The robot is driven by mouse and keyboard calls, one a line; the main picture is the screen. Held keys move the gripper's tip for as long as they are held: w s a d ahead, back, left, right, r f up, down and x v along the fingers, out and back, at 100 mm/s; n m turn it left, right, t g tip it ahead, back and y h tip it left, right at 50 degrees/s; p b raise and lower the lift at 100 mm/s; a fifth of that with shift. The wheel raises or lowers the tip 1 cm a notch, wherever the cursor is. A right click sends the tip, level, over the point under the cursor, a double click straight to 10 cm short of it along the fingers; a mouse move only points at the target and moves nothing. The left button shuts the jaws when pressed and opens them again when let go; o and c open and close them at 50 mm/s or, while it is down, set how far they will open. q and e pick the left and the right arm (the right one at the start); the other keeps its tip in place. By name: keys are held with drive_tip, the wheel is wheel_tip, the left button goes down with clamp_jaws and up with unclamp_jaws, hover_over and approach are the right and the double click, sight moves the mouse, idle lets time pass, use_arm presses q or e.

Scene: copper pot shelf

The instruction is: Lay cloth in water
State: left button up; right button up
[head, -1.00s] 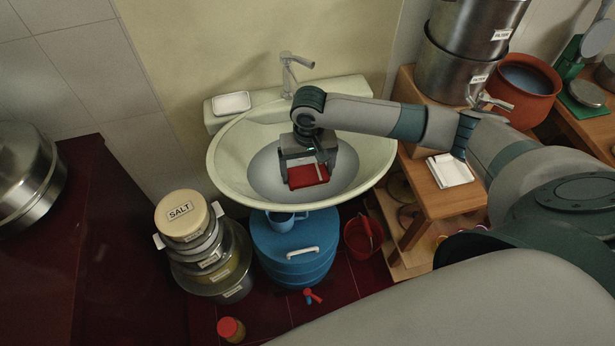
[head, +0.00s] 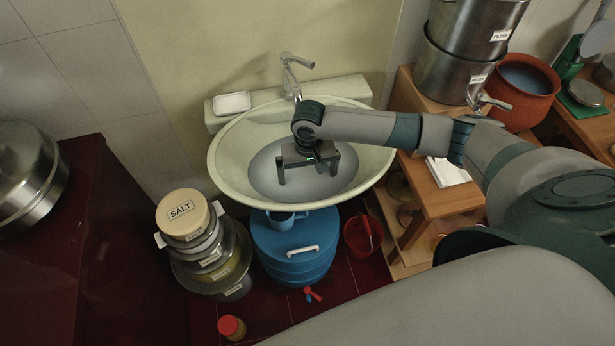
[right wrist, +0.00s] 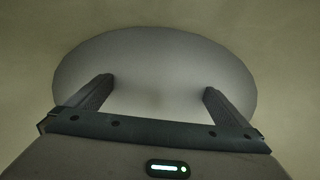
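My right gripper (head: 308,174) is over the pale washbasin (head: 227,178). Its two fingers are spread wide with nothing between them; the right wrist view shows the same open gripper (right wrist: 158,90). Below it is a smooth grey surface, which looks like water (head: 310,192), and it also shows in the right wrist view (right wrist: 155,60). I cannot tell how close the fingertips are to that surface. The red cloth does not show in either current view; whether it lies under the grey surface cannot be seen. My left gripper is not in view.
A tap (head: 291,70) stands at the basin's back, with a white soap dish (head: 232,103) on the ledge. A blue drum (head: 293,250) and stacked salt containers (head: 190,225) stand below. A wooden stand (head: 440,200) with white papers (head: 449,171) is at right.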

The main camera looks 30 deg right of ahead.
sight(308, 180)
drive_tip(key=shift+r, duration=0.15)
wheel_tip(308, 180, up, 12)
drive_tip(key=b, duration=0.2)
drive_tip(key=shift+s, duration=0.15)
drive_tip(key=shift+r, duration=0.1)
idle(0.8)
